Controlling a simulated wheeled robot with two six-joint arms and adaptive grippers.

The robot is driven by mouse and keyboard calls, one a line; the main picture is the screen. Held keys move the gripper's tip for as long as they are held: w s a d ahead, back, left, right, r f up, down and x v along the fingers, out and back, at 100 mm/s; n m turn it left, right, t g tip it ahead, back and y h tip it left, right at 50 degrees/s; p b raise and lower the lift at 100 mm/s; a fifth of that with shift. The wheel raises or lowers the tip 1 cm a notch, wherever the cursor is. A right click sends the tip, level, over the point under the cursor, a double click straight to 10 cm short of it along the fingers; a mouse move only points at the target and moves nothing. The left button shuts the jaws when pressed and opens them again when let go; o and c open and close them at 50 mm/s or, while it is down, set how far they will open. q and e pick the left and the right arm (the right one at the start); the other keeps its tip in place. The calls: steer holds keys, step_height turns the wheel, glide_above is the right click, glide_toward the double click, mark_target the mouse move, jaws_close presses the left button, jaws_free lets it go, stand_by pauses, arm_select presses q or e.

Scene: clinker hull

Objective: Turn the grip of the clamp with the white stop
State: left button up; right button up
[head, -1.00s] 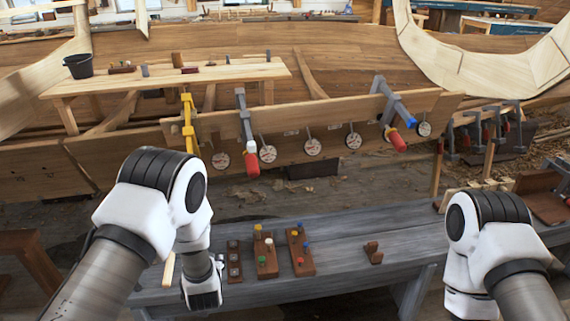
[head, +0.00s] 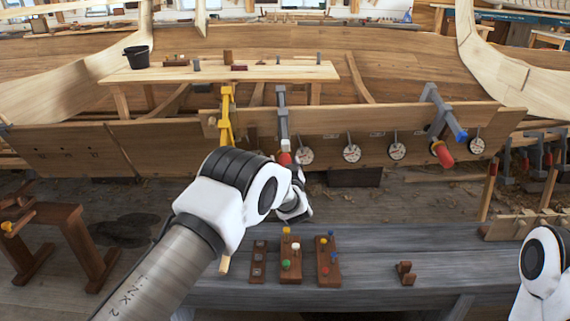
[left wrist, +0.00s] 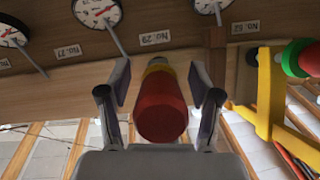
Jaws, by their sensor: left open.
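The clamp with the white stop (head: 285,144) is grey and hangs on the hull plank, its red grip (head: 284,158) pointing down. My left gripper (head: 297,198) is just below that grip in the head view, partly hidden by my own wrist. In the left wrist view the red grip (left wrist: 160,108) lies between the two open fingers of my left gripper (left wrist: 160,78), with a gap on each side. A yellowish band shows behind the grip; the white stop is not clear there. My right gripper is out of view.
A yellow clamp (head: 226,115) stands close on the left; it also shows in the left wrist view (left wrist: 272,95). A grey clamp with a blue stop (head: 460,135) is farther right. Round dials (head: 351,153) line the plank. A grey bench (head: 365,240) with small wooden blocks stands below.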

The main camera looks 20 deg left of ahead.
arm_select(q)
steer(key=c, duration=1.2)
steer(key=shift+o, duration=0.2)
